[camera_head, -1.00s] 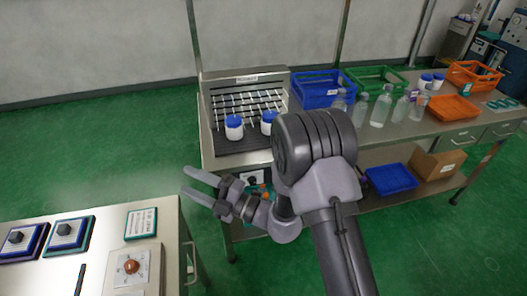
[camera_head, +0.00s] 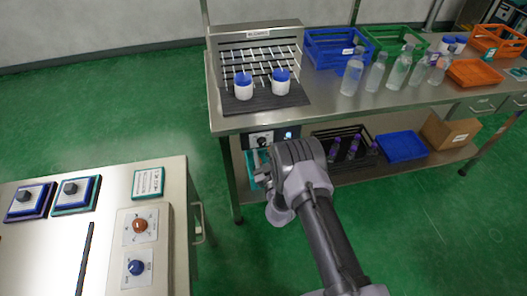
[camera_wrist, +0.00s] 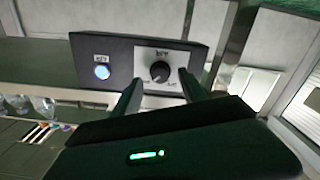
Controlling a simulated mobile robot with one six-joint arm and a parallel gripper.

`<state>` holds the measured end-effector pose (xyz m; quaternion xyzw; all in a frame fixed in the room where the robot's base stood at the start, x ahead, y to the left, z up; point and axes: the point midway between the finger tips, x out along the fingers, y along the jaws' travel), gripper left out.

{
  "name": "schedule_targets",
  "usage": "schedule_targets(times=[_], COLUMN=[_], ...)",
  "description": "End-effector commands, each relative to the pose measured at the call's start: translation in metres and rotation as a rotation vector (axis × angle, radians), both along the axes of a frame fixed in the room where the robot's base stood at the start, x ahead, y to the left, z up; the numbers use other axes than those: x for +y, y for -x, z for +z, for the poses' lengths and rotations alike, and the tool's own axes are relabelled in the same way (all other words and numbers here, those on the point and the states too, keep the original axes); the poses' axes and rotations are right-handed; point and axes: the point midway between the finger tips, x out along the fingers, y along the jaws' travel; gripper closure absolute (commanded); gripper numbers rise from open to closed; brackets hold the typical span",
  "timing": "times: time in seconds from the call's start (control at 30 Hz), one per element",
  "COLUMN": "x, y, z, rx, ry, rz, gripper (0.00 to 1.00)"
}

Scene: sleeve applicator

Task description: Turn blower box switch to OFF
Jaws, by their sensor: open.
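The blower box is a dark box under the front edge of the steel table, with a dark round switch knob (camera_head: 261,141) on a pale plate and a lit blue button (camera_head: 288,134). The wrist view shows the box (camera_wrist: 118,62) close up and turned over, with the knob (camera_wrist: 160,72) on the right and the glowing blue button (camera_wrist: 102,72) on the left. My gripper (camera_wrist: 161,80) is open, one finger to each side below the knob in that view. Contact with the knob cannot be told. The knob's setting is too blurred to read. In the head view my wrist partly hides the gripper (camera_head: 262,166).
A steel table (camera_head: 232,125) carries a rack with two blue-lidded jars, bottles and crates. Its lower shelf holds a black crate (camera_head: 345,150) and a blue tray (camera_head: 402,146). A control bench (camera_head: 105,185) with knobs stands at the left. Green floor lies between.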

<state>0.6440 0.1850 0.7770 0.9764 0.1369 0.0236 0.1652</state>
Motion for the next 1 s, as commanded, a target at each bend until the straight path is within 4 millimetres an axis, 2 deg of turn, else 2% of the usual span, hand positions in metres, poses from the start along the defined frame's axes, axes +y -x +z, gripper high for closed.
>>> schedule_targets(times=[0.1,0.2,0.47,0.73,1.0], x=[0.004,0.006,0.007,0.007,0.007], y=[-0.015,-0.021,-0.023,-0.022,-0.022], z=[-0.002,-0.001,0.000,0.000,0.000], rx=[-0.001,0.000,0.001,0.001,-0.004], ry=[0.001,0.000,0.001,0.001,0.019], rz=[0.000,0.000,0.001,0.001,0.001], gripper=[0.50,0.50,0.50,1.00,1.00])
